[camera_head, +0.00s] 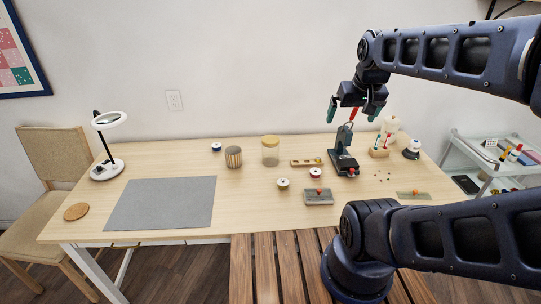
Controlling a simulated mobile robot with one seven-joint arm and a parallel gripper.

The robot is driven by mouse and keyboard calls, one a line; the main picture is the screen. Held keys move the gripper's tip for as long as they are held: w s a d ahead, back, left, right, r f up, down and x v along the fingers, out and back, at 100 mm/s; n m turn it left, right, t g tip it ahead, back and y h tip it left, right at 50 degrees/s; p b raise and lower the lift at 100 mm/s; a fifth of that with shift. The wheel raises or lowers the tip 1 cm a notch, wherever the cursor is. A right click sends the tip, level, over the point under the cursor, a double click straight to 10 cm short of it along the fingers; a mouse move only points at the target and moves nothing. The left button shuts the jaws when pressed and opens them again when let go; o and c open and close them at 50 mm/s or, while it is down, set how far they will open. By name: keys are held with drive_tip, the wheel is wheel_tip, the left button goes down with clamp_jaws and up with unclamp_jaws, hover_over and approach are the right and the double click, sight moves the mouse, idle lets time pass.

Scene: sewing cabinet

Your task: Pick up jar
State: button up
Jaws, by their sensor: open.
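The jar (270,154) looks like clear glass with a yellowish lid. It stands upright on the light wooden table, right of a striped round container (233,157). My gripper (352,113) hangs above the back right of the table, to the right of the jar and higher than it. It is open, with its fingers pointing down and apart. A red-tipped item shows between the fingers, and I cannot tell whether it belongs to the small machine behind. Nothing covers the jar.
A small dark machine (343,163) stands under my gripper. Spools (283,183) and small blocks (318,196) lie in front of the jar. A grey mat (160,203) covers the left, with a ring lamp (108,168) behind. A white cart (480,160) stands at right.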

drive_tip(key=w+a+f+m, duration=0.2)
drive_tip(key=w, duration=0.9)
drive_tip(key=m+h, duration=0.2)
drive_tip(key=m, duration=0.2)
hover_over(271, 152)
drive_tip(key=w+a, duration=0.1)
drive_tip(key=shift+g, duration=0.4)
drive_tip(key=f, duration=2.4)
drive_tip(key=shift+a, duration=0.2)
drive_tip(key=shift+w+a+f, duration=0.1)
drive_tip(key=shift+w+f, duration=0.05)
drive_tip(key=shift+f, duration=0.25)
drive_tip(key=shift+x, duration=5.15)
drive_tip(key=shift+w+r, duration=0.1)
drive_tip(key=shift+w, duration=0.1)
drive_tip(key=c, duration=1.6)
drive_tip(key=shift+r, duration=0.1)
